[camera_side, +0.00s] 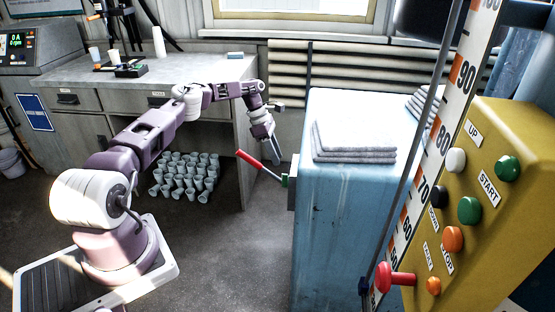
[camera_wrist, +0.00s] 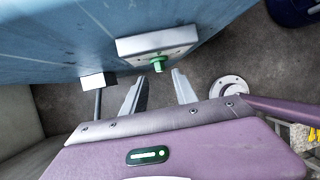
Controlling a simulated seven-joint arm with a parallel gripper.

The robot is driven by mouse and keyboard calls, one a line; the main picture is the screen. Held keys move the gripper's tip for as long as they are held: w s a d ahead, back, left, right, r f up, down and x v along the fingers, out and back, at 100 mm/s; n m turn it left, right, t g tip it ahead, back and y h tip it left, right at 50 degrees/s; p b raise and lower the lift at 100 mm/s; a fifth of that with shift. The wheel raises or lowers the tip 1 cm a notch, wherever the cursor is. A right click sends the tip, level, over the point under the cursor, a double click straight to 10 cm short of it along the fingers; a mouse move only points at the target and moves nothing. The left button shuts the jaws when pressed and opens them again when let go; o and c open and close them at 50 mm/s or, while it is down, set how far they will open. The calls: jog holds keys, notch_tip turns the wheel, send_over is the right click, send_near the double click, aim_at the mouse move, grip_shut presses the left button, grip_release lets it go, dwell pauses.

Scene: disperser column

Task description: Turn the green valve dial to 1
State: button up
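The green valve dial (camera_wrist: 158,64) sticks out of a pale plate (camera_wrist: 185,42) on the blue cabinet's side in the wrist view. In the side view the green part (camera_side: 286,181) is small, beside a red-handled lever (camera_side: 250,160). My gripper (camera_wrist: 155,88) is open, with its two fingers apart and nothing between them. The dial lies just beyond the fingertips, roughly in line with the gap, and appears apart from them. In the side view my gripper (camera_side: 276,156) hangs pointing down, close to the cabinet and above the dial. No dial numbers are readable.
The blue cabinet (camera_side: 325,230) carries folded grey cloths (camera_side: 355,140). A yellow button panel (camera_side: 500,200) and a scale ruler (camera_side: 455,90) stand at right. A grey workbench (camera_side: 90,75) is behind, with many cups (camera_side: 185,175) beneath it.

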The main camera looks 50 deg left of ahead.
jog(key=shift+o, duration=0.8)
jog(key=o, duration=0.6)
notch_tip(320, 180, up, 12)
jog(key=shift+w+f, duration=0.1)
jog(key=shift+f, duration=0.15)
jog(key=shift+c, duration=0.2)
jog(key=s+a+f+m+g+y, duration=0.5)
jog(key=a+m+y, duration=0.15)
jog(key=y, duration=0.45)
jog(key=w+d+r+m+t+y, duration=0.25)
jog(key=m+t+y, duration=0.35)
jog(key=m, duration=0.4)
jog(key=w+d+r+m+t+y, duration=0.1)
jog(key=w+r+m+t+y, duration=0.25)
jog(key=m+t, duration=0.45)
jog(key=s+d+f+m+t+h, duration=0.3)
jog(key=s+d+m+h, duration=0.7)
jog(key=m, duration=0.6)
send_near(283, 181)
jog(key=w, duration=0.1)
jog(key=shift+n+h, duration=0.25)
jog(key=shift+n, duration=0.1)
jog(key=x, duration=0.7)
jog(key=shift+s+a, duration=0.15)
jog(key=shift+a, duration=0.2)
jog(key=shift+w+f, duration=0.15)
jog(key=shift+w, duration=0.1)
jog(key=c, duration=1.4)
